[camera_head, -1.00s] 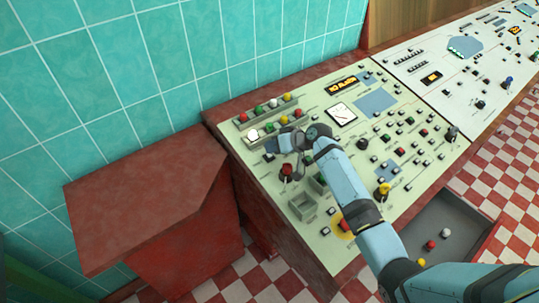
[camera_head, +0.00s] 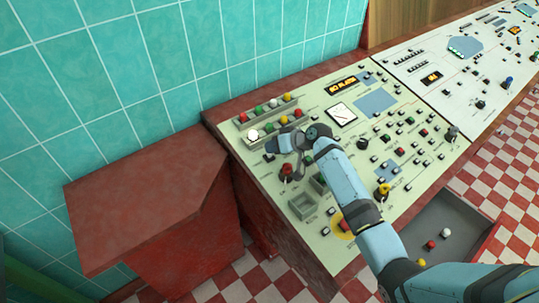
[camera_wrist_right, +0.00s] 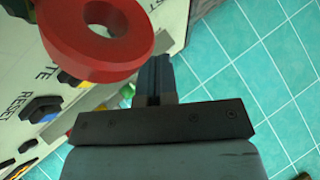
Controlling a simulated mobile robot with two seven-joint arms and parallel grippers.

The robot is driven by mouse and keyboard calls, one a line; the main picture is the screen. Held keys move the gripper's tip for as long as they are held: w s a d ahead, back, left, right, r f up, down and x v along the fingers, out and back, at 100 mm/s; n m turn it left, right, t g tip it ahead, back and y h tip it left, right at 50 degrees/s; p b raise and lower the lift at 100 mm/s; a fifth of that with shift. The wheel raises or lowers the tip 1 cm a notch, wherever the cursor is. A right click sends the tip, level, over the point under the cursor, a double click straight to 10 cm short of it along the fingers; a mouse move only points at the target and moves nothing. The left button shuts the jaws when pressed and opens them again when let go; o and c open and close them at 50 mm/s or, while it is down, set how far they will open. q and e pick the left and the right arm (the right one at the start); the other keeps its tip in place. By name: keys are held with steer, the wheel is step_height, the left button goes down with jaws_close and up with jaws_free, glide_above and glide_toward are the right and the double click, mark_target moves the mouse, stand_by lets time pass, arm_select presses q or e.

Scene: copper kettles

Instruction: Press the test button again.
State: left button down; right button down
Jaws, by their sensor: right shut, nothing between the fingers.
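The pale green control panel (camera_head: 375,157) carries many small buttons, knobs and lamps. My right gripper (camera_head: 272,146) is shut and empty at the panel's left end, below the lamp rows. In the right wrist view its fingers (camera_wrist_right: 155,75) are together, beside a large red ring-shaped part (camera_wrist_right: 100,30). A dark button (camera_wrist_right: 40,108) stands by the lettering RESET, and another label ending in TE is partly cut off. I cannot tell which button is the test button, or whether the fingertips touch one. My left gripper is not in view.
A red knob (camera_head: 286,169) stands just below the gripper. Coloured lamps (camera_head: 272,103) and a lit orange display (camera_head: 341,87) lie above. A red-brown side desk (camera_head: 150,195) stands at left. An open grey drawer (camera_head: 440,222) holds several small balls at lower right.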

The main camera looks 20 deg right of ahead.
steer(key=shift+f, duration=0.1)
steer(key=shift+w+f, duration=0.1)
steer(key=shift+f, duration=0.25)
steer(key=shift+f+b, duration=0.35)
steer(key=shift+b, duration=0.15)
stand_by(0.5)
stand_by(0.4)
steer(key=shift+r+p, duration=0.75)
steer(key=shift+r, duration=0.05)
steer(key=r+p, duration=0.2)
steer(key=s+r+p, duration=0.1)
steer(key=r+p, duration=0.1)
steer(key=r, duration=0.1)
steer(key=shift+s+d, duration=0.1)
steer(key=shift+d, duration=0.05)
stand_by(4.7)
